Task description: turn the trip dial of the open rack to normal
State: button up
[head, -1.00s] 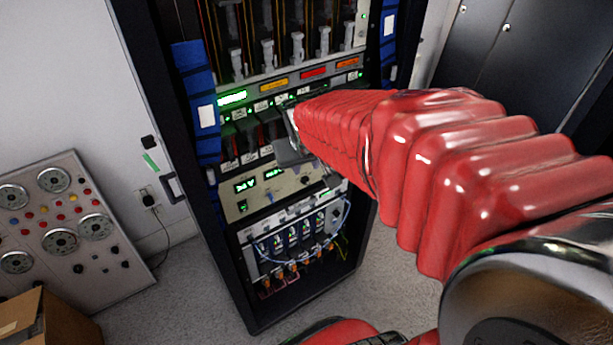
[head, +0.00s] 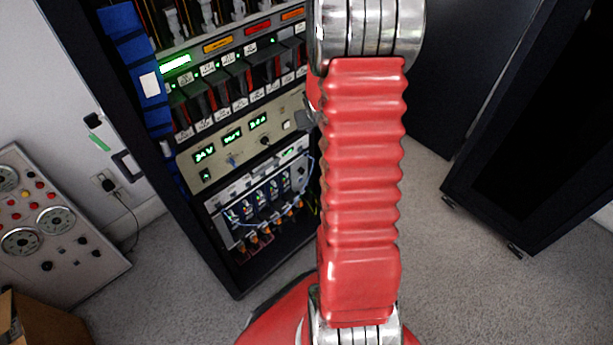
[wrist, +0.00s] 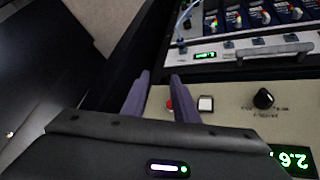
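The open rack (head: 222,289) stands left of my arm in the head view. Its beige panel (head: 218,172) has green readouts and a small black dial (head: 265,141). In the wrist view, upside down, the dial (wrist: 263,98) shows on the panel beside a white square button (wrist: 205,103); its label is too blurred to read and its setting is unclear. My gripper (wrist: 160,77) has two dark purple fingers with a gap and nothing between them. They are near the panel's end, left of the dial, not touching it.
A handle bar (wrist: 270,52) sticks out beside the panel. Black cabinets (head: 530,120) stand to the right. A gauge console (head: 50,225) and a cardboard box (head: 45,318) are at the left. Grey floor (head: 440,270) is clear between.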

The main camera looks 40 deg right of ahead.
jog(key=s+d+f+m, duration=0.15)
jog(key=d+f, duration=0.25)
jog(key=f, duration=0.4)
jog(key=s+d+f, duration=0.3)
jog(key=d+f, duration=0.1)
jog(key=f, duration=0.5)
jog(key=m+t+y, duration=0.4)
jog(key=t+y, duration=0.1)
jog(key=t, duration=0.8)
send_near(302, 171)
jog(key=s, duration=0.7)
jog(key=shift+d+f, duration=0.1)
jog(key=shift+f, duration=0.05)
jog(key=shift+w, duration=0.1)
jog(key=w, duration=1.3)
jog(key=shift+w, duration=0.35)
jog(key=shift+c, duration=0.4)
grip_shut()
